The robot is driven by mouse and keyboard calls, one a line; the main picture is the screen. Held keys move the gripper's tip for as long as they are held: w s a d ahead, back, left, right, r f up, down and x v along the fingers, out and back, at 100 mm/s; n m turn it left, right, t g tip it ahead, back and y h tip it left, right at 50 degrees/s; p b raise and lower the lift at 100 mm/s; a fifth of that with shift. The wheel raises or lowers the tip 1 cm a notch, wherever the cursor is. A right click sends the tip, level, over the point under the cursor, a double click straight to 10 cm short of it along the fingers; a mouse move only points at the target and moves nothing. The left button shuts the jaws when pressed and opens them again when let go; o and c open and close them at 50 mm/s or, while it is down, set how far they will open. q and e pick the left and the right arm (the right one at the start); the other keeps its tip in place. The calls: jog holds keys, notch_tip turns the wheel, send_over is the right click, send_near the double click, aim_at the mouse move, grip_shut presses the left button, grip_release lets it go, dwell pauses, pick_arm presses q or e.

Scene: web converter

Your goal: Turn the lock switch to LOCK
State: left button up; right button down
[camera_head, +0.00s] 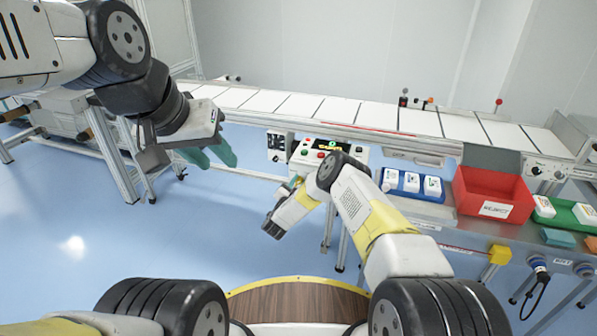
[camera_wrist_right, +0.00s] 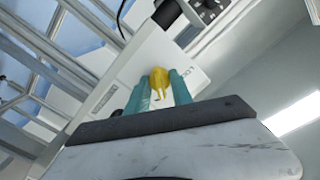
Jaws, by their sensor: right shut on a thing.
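The yellow lock switch (camera_wrist_right: 158,78) sits between the teal fingers of my right gripper (camera_wrist_right: 160,84) in the right wrist view. The fingers are shut on it, one on each side. A light panel (camera_wrist_right: 151,58) lies behind it, with printed letters, partly covered, beside the right finger. I cannot tell the switch's exact setting. In the head view my right arm bends down in front of the control panel (camera_head: 345,152) and largely hides the switch area. My left gripper (camera_head: 218,160) hangs at the left, its teal fingers apart and empty, clear of the equipment.
A conveyor (camera_head: 320,109) with white plates runs across the back. To the right a bench holds a blue tray (camera_head: 425,195) of white items, a red reject bin (camera_head: 487,190) and a green tray (camera_head: 566,220). Blue floor (camera_head: 130,240) is open at the left.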

jog(key=n, duration=0.4)
jog(key=shift+a+n, duration=0.15)
jog(key=shift+n, duration=0.15)
jog(key=n, duration=0.3)
jog(key=shift+n, duration=0.4)
jog(key=n, duration=0.3)
jog(key=shift+f+n, duration=0.1)
jog(key=shift+n, duration=2)
jog(key=c, duration=1.1)
grip_release()
jog(key=shift+c, duration=0.2)
